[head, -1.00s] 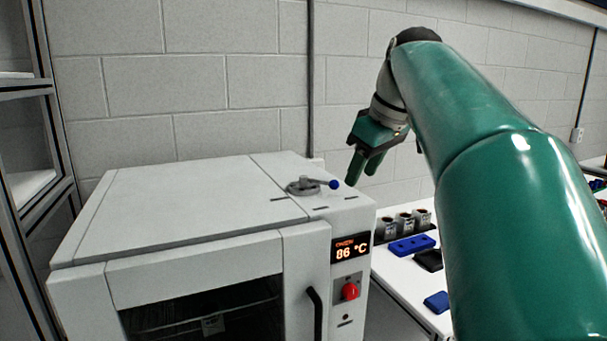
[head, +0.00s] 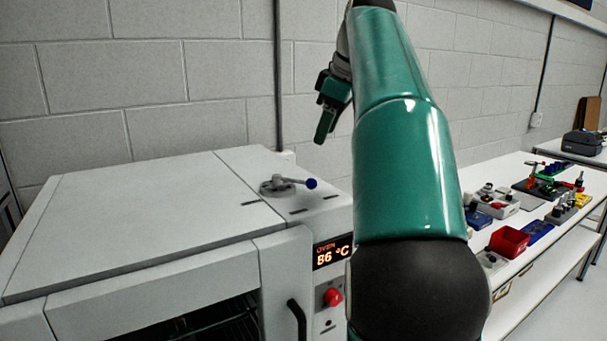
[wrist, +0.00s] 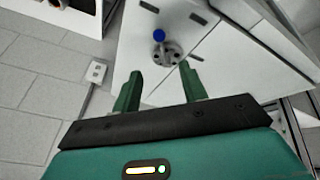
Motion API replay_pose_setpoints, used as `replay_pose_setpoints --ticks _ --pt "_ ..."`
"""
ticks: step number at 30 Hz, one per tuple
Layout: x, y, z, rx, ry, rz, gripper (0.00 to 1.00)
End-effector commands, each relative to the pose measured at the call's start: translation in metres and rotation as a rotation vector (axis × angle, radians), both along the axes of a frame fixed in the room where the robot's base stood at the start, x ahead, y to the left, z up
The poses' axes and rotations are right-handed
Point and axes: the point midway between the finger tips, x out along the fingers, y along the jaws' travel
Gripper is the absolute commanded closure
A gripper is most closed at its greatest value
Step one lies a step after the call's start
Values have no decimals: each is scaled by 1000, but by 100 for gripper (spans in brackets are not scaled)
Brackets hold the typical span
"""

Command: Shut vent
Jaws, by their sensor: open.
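The vent is a round grey metal fitting (head: 277,187) on the oven's white top, near its right edge. Its short lever ends in a blue knob (head: 311,183) that points right in the head view. In the wrist view the fitting (wrist: 167,55) and blue knob (wrist: 159,35) lie beyond and between the fingertips. My gripper (head: 324,128) is green, open and empty. It hangs above the oven top, up and right of the knob, apart from it. In the wrist view my two fingers (wrist: 160,84) point toward the vent.
The white oven (head: 130,215) shows an 86 °C display (head: 332,252), a red dial (head: 333,297) and a black door handle (head: 297,318). A block wall stands behind. On the right a white bench holds a red bin (head: 508,241) and several small parts. The oven top is otherwise clear.

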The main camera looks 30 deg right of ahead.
Motion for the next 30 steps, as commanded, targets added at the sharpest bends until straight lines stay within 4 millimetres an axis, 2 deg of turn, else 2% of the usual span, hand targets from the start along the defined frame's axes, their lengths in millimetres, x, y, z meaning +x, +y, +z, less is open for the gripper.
replay_pose_setpoints --ticks 4,18,24,30 --pt "6 3 -20 2 4 3 57" --pt "47 9 -101 2 3 6 57" --pt "56 10 -116 1 2 5 57" --pt "57 9 -118 1 1 5 57"
